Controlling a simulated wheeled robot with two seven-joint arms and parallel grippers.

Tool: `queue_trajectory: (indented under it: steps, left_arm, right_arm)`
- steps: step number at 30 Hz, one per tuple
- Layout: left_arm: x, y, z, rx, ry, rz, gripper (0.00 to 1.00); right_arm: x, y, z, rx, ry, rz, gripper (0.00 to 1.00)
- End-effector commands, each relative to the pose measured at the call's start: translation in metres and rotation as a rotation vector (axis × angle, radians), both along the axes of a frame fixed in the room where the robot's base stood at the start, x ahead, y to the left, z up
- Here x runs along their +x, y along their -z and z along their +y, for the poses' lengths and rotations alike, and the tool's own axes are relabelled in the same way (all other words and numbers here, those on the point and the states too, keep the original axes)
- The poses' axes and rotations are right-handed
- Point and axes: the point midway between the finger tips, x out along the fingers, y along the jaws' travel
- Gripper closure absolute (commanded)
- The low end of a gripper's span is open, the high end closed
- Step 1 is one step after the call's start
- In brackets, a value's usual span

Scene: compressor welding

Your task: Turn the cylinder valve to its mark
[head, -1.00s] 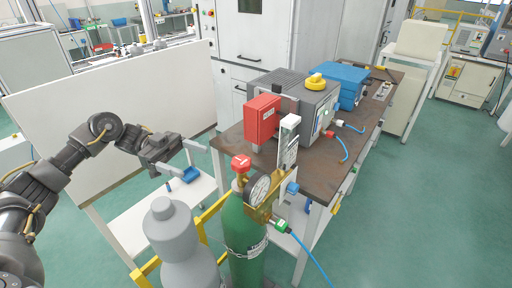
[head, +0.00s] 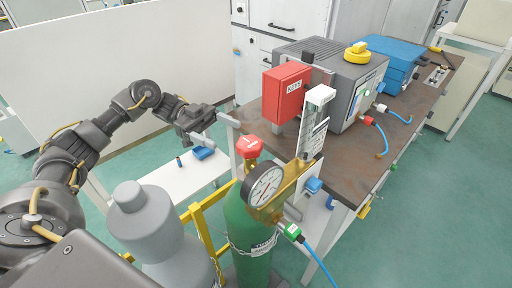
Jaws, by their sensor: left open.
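The green gas cylinder (head: 248,232) stands upright, with a chain around it. The red cylinder valve knob (head: 250,147) with a white line on top sits above it. A round pressure gauge (head: 265,184) and a brass regulator with a clear flow tube are fitted beside the knob, to its right. My left gripper (head: 221,132) is open and empty, to the left of the red knob and apart from it. Its fingers point right. The mark for the valve cannot be made out. My right gripper is not in view.
A grey cylinder (head: 147,224) stands left of the green one, by a yellow rack (head: 203,232). A workbench (head: 352,163) behind carries a red box (head: 286,92), a grey machine and a blue box. A low white table (head: 181,180) lies under my left arm. A blue hose hangs right.

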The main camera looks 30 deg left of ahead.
Motion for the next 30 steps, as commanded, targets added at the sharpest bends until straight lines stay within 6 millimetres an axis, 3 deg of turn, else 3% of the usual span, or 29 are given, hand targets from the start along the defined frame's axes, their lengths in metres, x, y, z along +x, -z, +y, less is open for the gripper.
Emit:
queue_trajectory:
  steps: [5, 18, 30]
  left_arm:
    - [-0.002, -0.004, -0.019, -0.001, 0.006, 0.001, 0.23]
    - [-0.011, -0.004, -0.092, -0.002, 0.001, 0.0, 0.23]
    - [-0.013, -0.001, -0.106, 0.0, -0.002, 0.0, 0.23]
  right_arm:
    - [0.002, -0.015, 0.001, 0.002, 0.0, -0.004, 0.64]
    - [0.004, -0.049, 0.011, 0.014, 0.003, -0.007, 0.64]
    - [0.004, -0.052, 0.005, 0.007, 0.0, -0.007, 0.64]
